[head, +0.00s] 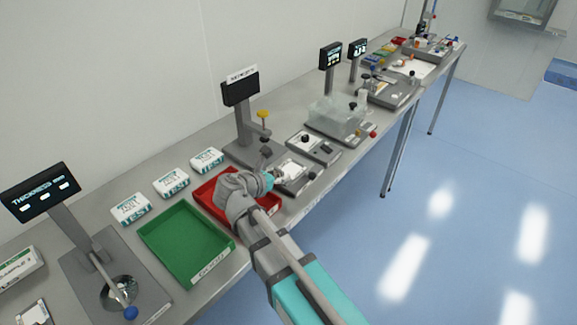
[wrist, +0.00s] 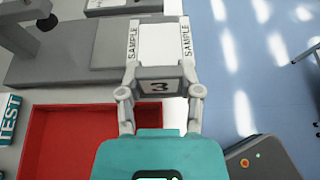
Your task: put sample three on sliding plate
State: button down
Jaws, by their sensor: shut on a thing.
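Sample three is a white block with "SAMPLE" on both sides and a "3" on its near end; it shows between my fingers in the wrist view (wrist: 165,42). My gripper (wrist: 161,72) is shut on it. In the head view my gripper (head: 272,178) reaches past the red tray, and the white sample (head: 291,170) shows just beyond it. A grey flat plate (wrist: 75,62) lies below and left of the sample in the wrist view. I cannot tell whether the sample touches it, or whether it is the sliding plate.
The red tray (head: 206,199) lies under my arm, with a green tray (head: 186,243) to its left. Several white TEST boxes (head: 171,182) line the back. A gauge stand (head: 241,88) rises behind the sample. A clear-covered device (head: 336,117) stands farther right. Open floor lies at right.

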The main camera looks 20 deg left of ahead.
aim_at(294, 178)
jog(key=d+r+p, duration=0.1)
jog(key=d, duration=0.1)
jog(key=w+d+r+p, duration=0.1)
jog(key=d+r+p, duration=0.1)
jog(key=shift+w+r, duration=0.1)
jog(key=shift+r, duration=0.05)
jog(key=shift+w+d+r+p, duration=0.25)
jog(key=shift+w+d+p, duration=0.05)
jog(key=shift+d+p, duration=0.15)
jog(key=w+a+f+b, duration=0.2)
jog(key=w, duration=0.1)
jog(key=w+a+f+b, duration=0.5)
jog(key=w+f+b, duration=0.1)
jog(key=w, duration=0.1)
jog(key=shift+a+f, duration=0.2)
jog(key=shift+w+a+f+b, duration=0.2)
jog(key=shift+w+f+b, duration=0.1)
jog(key=shift+b, duration=0.25)
jog(key=shift+f, duration=0.1)
